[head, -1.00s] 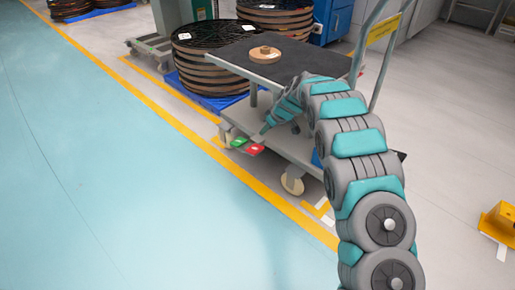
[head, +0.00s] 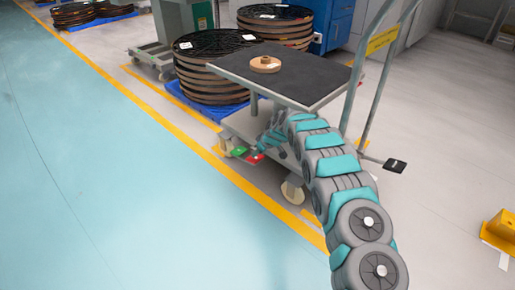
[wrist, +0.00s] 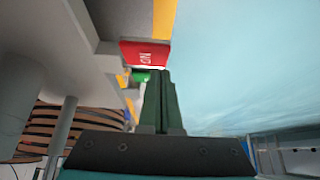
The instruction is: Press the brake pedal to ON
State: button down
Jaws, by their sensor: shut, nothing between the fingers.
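The cart's brake pedal shows as a red tab (head: 256,159) next to a green tab (head: 239,151) at the low front corner of the cart. In the wrist view the red tab (wrist: 146,54) carries the letters ON, and part of the green tab (wrist: 142,77) shows beyond it. My gripper (head: 259,151) is shut and empty, right by the red tab, and partly covers it in the head view. In the wrist view its fingertips (wrist: 159,72) are close below the red tab's edge. I cannot tell whether they touch it.
The cart (head: 285,75) has a dark top with a small tan roll (head: 265,64) on it, casters and an upright handle. Stacked reels (head: 212,70) on a blue pallet stand behind. A black pedal (head: 396,165) juts out right. The blue-green floor at left is clear.

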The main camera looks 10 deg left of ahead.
jog(key=shift+s+d+f, duration=0.15)
jog(key=shift+d+f, duration=0.05)
jog(key=shift+f, duration=0.8)
jog(key=shift+s+d+f+b, duration=0.2)
jog(key=shift+d+f+b, duration=0.1)
jog(key=shift+f+b, duration=0.5)
jog(key=shift+s+d+f+b, duration=0.2)
jog(key=shift+d+f+b, duration=0.05)
jog(key=shift+f+b, duration=0.6)
jog(key=shift+s+d+f+b, duration=0.2)
jog(key=shift+d+f+b, duration=0.1)
jog(key=shift+f+b, duration=0.5)
jog(key=shift+s+f, duration=0.1)
